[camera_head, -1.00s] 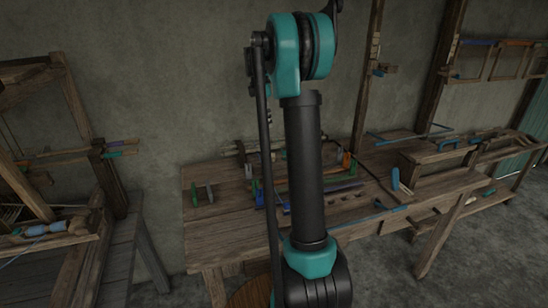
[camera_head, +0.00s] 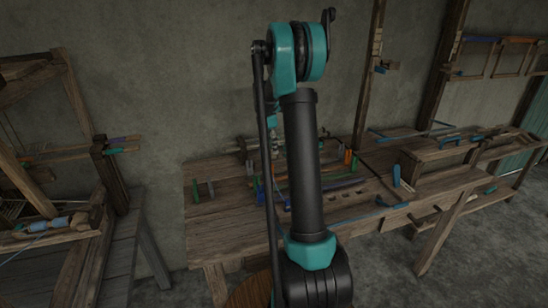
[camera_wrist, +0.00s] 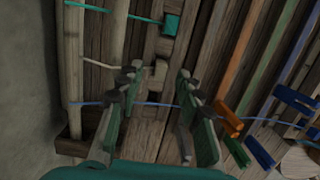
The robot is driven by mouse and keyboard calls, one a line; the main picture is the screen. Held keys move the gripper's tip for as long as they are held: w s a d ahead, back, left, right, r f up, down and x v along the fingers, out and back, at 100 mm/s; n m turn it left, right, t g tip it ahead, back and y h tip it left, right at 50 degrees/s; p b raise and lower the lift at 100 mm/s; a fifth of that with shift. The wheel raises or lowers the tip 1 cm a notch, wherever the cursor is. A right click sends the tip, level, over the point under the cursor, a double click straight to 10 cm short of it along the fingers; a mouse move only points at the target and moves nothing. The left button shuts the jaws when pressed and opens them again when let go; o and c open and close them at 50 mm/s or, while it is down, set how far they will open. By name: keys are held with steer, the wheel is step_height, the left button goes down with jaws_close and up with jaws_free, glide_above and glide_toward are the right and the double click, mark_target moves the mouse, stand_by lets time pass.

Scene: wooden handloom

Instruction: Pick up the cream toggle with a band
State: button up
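My gripper (camera_wrist: 158,105) shows in the wrist view with its two green-grey fingers spread apart, pointing at the wooden bench. A small pale block (camera_wrist: 157,73), which looks like the cream toggle, lies between and just beyond the fingertips. A cream cord (camera_wrist: 100,62) runs toward it from the left and passes behind the left finger, so I cannot see where they join. No band can be made out on it. Nothing is clearly held between the fingers.
A teal toggle (camera_wrist: 172,24) on a teal cord lies beyond the pale block. A blue cord crosses behind the fingers. Orange (camera_wrist: 228,118), green (camera_wrist: 237,150) and blue (camera_wrist: 258,152) pieces stand close to the right finger. A pale rail (camera_wrist: 73,70) and the wall are at left.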

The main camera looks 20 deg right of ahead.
mark_target(274, 156)
steer(key=shift+d+f, duration=0.2)
steer(key=shift+f, duration=1.35)
jaws_close()
